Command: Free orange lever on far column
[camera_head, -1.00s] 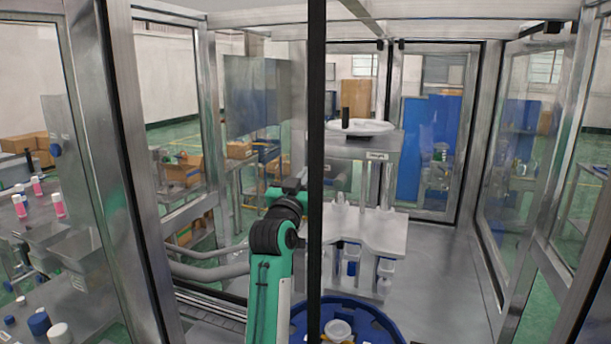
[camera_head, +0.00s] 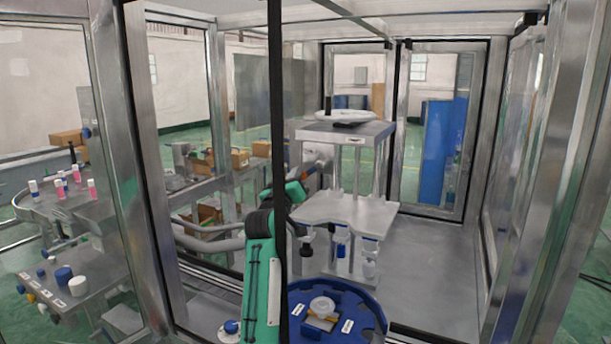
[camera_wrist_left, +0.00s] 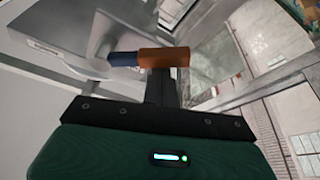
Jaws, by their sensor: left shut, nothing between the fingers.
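In the left wrist view an orange lever (camera_wrist_left: 164,57) lies sideways in front of my left gripper (camera_wrist_left: 160,76). A dark blue section (camera_wrist_left: 122,59) joins its left end, beside a grey machine plate. My shut, empty fingers point at the lever and overlap its lower edge; I cannot tell whether they touch it. In the head view my green and black left arm reaches up to the left side of the far column (camera_head: 357,176). My right gripper is not in view.
A blue round table (camera_head: 368,318) stands below right. A white disc (camera_head: 346,116) sits on the column top. Glass and metal frames enclose the cell; grey floor (camera_head: 440,255) to the right is clear.

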